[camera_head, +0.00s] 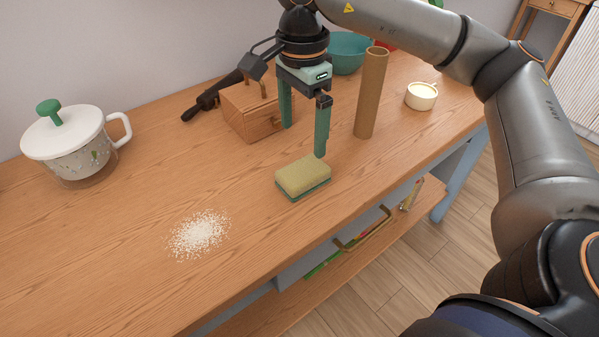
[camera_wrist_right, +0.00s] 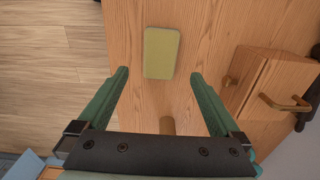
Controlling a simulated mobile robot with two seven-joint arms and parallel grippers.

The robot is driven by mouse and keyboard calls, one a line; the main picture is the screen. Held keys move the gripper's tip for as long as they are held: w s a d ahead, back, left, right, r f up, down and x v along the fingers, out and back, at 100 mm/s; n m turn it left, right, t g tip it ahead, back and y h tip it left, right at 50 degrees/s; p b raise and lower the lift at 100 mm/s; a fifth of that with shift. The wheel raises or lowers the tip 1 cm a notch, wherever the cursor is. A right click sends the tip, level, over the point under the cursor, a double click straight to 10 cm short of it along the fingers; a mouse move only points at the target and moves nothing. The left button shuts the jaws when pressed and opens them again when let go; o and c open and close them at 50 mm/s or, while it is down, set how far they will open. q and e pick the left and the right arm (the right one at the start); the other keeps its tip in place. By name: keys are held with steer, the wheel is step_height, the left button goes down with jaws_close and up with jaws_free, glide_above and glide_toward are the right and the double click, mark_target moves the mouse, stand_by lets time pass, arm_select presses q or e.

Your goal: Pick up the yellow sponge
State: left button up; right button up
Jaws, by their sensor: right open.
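The yellow sponge (camera_head: 303,176), with a green underside, lies flat on the wooden counter (camera_head: 130,235). My right gripper (camera_head: 303,142) is open and empty, above and slightly behind the sponge in the head view. In the right wrist view the sponge (camera_wrist_right: 161,53) lies beyond the two green fingertips (camera_wrist_right: 159,75), roughly centred between them, and the fingers are apart from it. My left gripper is not in view.
A wooden box (camera_head: 250,108) and a cardboard tube (camera_head: 371,93) stand behind the sponge. A lidded white mug (camera_head: 68,150) is at left, white grains (camera_head: 199,234) lie front left. A small cream-filled bowl (camera_head: 421,96) and teal bowl (camera_head: 348,52) are farther back.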

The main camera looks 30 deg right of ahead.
glide_above(304, 170)
steer(key=f, duration=0.4)
steer(key=shift+s+a+f, duration=0.1)
steer(key=shift+a+f, duration=0.1)
steer(key=shift+f, duration=0.1)
steer(key=shift+d+f, duration=0.2)
steer(key=shift+f, duration=2.8)
steer(key=shift+c, duration=0.2)
steer(key=c, duration=1.2)
steer(key=shift+r, duration=0.1)
